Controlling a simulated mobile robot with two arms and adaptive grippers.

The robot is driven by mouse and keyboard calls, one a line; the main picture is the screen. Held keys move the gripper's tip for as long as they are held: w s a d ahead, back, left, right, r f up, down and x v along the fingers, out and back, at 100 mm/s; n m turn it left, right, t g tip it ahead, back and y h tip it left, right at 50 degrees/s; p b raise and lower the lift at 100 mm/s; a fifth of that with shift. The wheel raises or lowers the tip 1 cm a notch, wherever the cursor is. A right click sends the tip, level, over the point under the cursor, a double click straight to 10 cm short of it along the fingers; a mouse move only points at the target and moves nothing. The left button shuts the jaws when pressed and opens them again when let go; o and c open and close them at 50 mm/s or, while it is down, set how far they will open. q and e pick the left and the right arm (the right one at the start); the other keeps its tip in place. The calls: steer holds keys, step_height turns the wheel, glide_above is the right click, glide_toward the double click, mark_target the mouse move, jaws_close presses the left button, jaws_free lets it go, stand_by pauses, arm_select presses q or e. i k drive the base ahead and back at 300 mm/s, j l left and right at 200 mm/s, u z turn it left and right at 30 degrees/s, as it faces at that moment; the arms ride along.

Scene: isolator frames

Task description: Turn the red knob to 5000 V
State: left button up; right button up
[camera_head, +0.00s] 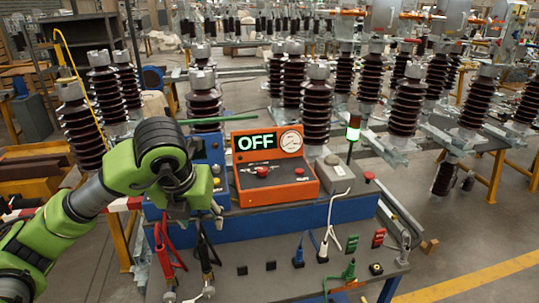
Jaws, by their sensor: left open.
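An orange test unit (302,190) stands on the bench, with a lit display (256,142) reading OFF and a round dial gauge (291,141) at its upper right. The small red knob (262,171) sits on its sloped front panel, left of centre. My left gripper (182,211) is at the end of the green arm, left of the orange unit and in front of a blue box (214,150). It is open and apart from the knob; its fingers are small and partly hidden by the wrist. My right gripper is out of view.
A grey box with a red button (334,174) and a signal lamp (353,130) stand right of the unit. Red and black cables (168,250) hang below my left gripper. Several brown insulators stand behind.

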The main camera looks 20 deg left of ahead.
mark_target(262, 171)
steer(key=i, duration=1.25)
